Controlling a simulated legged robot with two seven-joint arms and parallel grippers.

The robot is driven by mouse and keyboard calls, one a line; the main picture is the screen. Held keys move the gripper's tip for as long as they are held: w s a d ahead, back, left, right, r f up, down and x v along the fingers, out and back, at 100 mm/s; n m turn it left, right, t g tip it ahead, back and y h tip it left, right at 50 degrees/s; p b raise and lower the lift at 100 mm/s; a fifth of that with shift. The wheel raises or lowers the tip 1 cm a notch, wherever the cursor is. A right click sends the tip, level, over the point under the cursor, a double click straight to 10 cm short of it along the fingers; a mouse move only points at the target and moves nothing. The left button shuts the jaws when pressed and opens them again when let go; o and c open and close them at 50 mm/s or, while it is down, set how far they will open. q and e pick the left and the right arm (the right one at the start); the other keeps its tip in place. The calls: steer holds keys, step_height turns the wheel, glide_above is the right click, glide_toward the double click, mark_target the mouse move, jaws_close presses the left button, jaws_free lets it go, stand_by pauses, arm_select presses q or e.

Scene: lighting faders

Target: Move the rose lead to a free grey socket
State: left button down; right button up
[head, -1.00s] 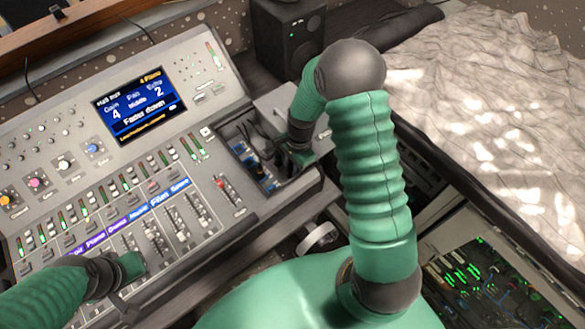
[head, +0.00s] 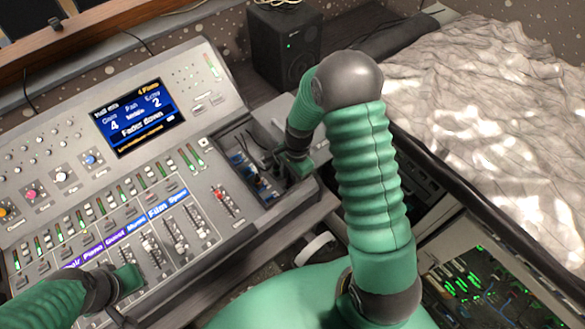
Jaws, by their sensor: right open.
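My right gripper (head: 288,177) points down into the recessed socket bay (head: 232,143) at the right end of the mixing console. It is open, and its fingers partly cover the bay. Dark leads (head: 258,139) and small blue parts show inside the bay. I cannot make out the rose lead or a grey socket at this size; the gripper and bay wall hide part of the inside. My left gripper (head: 130,300) is low over the console's faders at the lower left. Its fingers are too small and covered to tell open from shut.
The console (head: 60,215) carries a lit screen (head: 137,117), coloured knobs and several faders. A black speaker (head: 285,48) stands behind the bay. A bed with a crumpled grey cover (head: 500,120) lies to the right. A rack with green lights (head: 470,285) is at lower right.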

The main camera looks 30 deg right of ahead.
step_height(320, 180, up, 16)
steer(key=d, duration=0.2)
steer(key=s+a+f+n+t+h, duration=0.1)
steer(key=s+a+n+t, duration=0.1)
steer(key=s+a+n, duration=0.7)
steer(key=a+n, duration=0.1)
steer(key=n, duration=0.7)
steer(key=shift+f+t+p, duration=0.3)
steer(key=shift+f+t, duration=0.05)
steer(key=shift+t, duration=0.05)
steer(key=shift+s+a, duration=0.1)
